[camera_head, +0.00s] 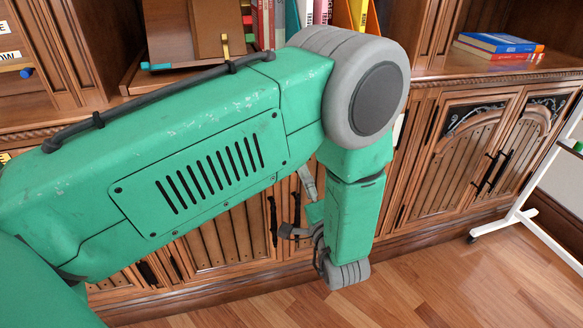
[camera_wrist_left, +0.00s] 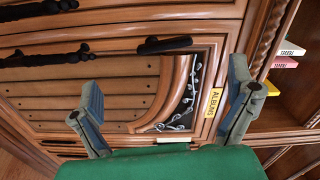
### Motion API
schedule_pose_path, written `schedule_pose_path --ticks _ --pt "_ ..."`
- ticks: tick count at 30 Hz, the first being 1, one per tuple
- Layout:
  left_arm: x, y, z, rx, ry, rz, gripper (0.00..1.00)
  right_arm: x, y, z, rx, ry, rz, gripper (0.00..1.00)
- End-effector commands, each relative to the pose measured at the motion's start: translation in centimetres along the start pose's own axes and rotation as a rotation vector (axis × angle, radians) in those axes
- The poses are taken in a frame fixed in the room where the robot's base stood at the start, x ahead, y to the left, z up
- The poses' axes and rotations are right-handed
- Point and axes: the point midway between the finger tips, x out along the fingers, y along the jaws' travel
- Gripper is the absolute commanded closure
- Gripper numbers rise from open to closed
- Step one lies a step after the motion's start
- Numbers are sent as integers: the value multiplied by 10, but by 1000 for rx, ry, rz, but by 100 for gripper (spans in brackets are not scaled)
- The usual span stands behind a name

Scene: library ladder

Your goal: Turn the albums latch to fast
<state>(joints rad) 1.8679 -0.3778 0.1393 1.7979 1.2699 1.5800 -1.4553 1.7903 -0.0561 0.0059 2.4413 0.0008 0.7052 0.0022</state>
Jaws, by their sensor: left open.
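A yellow ALBUMS label (camera_wrist_left: 213,102) is on the cabinet's wooden frame in the left wrist view, between my fingers and nearer the right one. A short dark bar (camera_wrist_left: 165,45) lies across the wood above the decorated door panel; I cannot tell for sure whether it is the albums latch or how it is set. My left gripper (camera_wrist_left: 163,76) is open and empty, its fingers spread before the cabinet front. In the head view the left gripper (camera_head: 298,208) is low by the cabinet doors, partly hidden by my green arm. My right gripper is not in view.
Long black handles (camera_wrist_left: 42,57) are at the left of the wrist view. Books (camera_wrist_left: 287,55) sit on an open shelf at its right. In the head view, books (camera_head: 498,44) lie on the counter and a white wheeled frame (camera_head: 515,213) stands at right. Wood floor (camera_head: 440,280) is clear in front.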

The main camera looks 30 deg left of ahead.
Motion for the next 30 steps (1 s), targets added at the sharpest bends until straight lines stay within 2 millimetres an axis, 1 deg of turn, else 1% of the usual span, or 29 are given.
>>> schedule_pose_path --ticks 4,8,12,15,18,22,30 --pt "20 0 -5 3 2 -7 2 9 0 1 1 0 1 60" --pt "48 0 -7 3 3 -9 2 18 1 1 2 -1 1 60" --pt "80 1 -5 0 2 -4 2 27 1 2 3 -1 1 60" --pt "99 2 -2 -1 2 0 2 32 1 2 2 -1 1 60" --pt "113 2 -2 -2 3 1 2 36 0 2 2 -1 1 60" --pt "121 0 -4 0 4 -1 2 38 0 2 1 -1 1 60" --pt "121 -3 -8 6 7 -6 2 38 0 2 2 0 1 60"
